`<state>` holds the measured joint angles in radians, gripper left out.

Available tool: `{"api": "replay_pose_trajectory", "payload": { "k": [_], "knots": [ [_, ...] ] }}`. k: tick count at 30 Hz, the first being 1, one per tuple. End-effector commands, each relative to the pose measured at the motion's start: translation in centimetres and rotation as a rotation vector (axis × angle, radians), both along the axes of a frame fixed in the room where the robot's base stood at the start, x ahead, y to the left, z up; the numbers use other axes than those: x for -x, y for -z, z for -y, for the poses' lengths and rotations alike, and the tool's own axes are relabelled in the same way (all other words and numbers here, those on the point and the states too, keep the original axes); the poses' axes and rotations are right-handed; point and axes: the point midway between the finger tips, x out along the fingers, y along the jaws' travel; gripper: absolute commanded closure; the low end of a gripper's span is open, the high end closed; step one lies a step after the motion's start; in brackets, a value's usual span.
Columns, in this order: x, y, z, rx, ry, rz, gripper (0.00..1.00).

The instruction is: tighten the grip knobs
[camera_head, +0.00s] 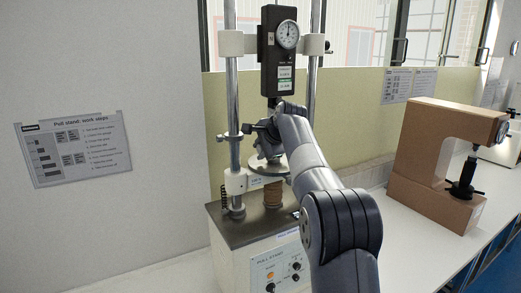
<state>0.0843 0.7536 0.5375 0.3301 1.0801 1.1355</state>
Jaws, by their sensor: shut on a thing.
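The pull stand (238,236) has two upright chrome columns and a black force gauge (282,60) with a round dial. A dark grip hangs below the gauge (272,102). My gripper (262,138) is between the columns, below the gauge. It is shut on a grip knob, which is too small and too covered by the gripper and wrist to make out. My arm hides the right column's lower part and much of the grip area. A round metal plate (268,168) shows just under my gripper.
A spool-like brown cylinder (272,194) stands on the stand's base. A control panel (284,272) with knobs faces front. A brown bench tester (420,150) stands to the right on the white bench (418,258). A work-steps sign (74,148) hangs on the left wall.

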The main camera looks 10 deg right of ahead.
Motion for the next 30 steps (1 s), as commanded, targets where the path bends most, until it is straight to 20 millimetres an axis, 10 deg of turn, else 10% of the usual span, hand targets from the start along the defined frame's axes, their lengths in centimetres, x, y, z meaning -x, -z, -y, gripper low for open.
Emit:
{"api": "replay_pose_trajectory", "payload": {
  "k": [25,26,30],
  "knots": [
    [0.02,0.18,-0.10,0.025,-0.003,-0.086,0.95],
    [0.02,0.18,-0.10,0.025,-0.003,-0.086,0.71],
    [0.02,0.16,-0.08,0.026,-0.003,-0.084,0.60]
  ]
}}
